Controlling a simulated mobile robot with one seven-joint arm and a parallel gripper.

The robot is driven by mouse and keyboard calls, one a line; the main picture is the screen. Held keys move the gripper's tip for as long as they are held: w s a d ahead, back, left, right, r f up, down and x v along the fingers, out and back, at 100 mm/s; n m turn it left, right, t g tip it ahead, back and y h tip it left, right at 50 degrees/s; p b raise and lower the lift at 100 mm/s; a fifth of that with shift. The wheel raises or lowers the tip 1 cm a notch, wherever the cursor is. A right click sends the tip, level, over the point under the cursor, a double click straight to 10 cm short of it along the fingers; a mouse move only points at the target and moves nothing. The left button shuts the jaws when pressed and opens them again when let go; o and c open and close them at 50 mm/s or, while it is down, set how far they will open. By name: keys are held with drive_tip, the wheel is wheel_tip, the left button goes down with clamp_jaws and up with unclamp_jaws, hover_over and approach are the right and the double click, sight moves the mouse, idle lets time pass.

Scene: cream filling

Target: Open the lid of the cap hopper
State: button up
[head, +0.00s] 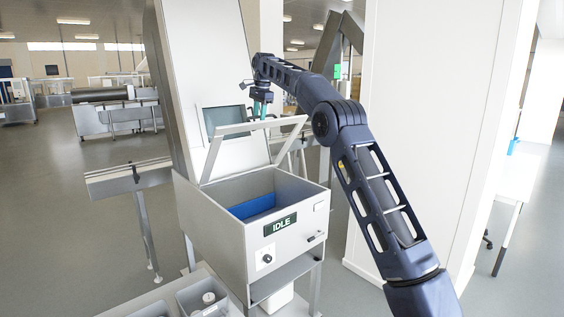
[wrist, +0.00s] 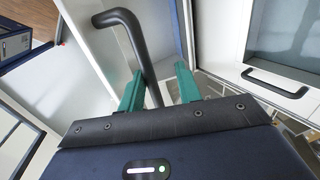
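The cap hopper (head: 225,228) is a pale box with an open top and a blue surface inside. Its lid (head: 213,157) stands raised and tilted at the back of the opening, a pale frame around a see-through middle. My gripper (head: 259,108) is at the lid's upper edge, teal fingers pointing down. In the wrist view a black bar handle (wrist: 128,24) runs down between the fingers of my gripper (wrist: 160,85). The fingers are apart, with a clear gap beside the bar, nearer the left finger. The bar's lower end is hidden behind the gripper body.
A tall pale panel (head: 420,130) stands to the right. A grey tray with compartments (head: 200,296) is at the bottom. A conveyor (head: 128,178) is at left. Open floor lies left.

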drive_tip(key=shift+s+d+f, duration=0.3)
drive_tip(key=shift+s+d, duration=0.2)
drive_tip(key=s+d+f, duration=0.6)
drive_tip(key=f, duration=0.5)
drive_tip(key=s+d+f, duration=0.6)
drive_tip(key=f, duration=0.5)
drive_tip(key=shift+s+d, duration=0.2)
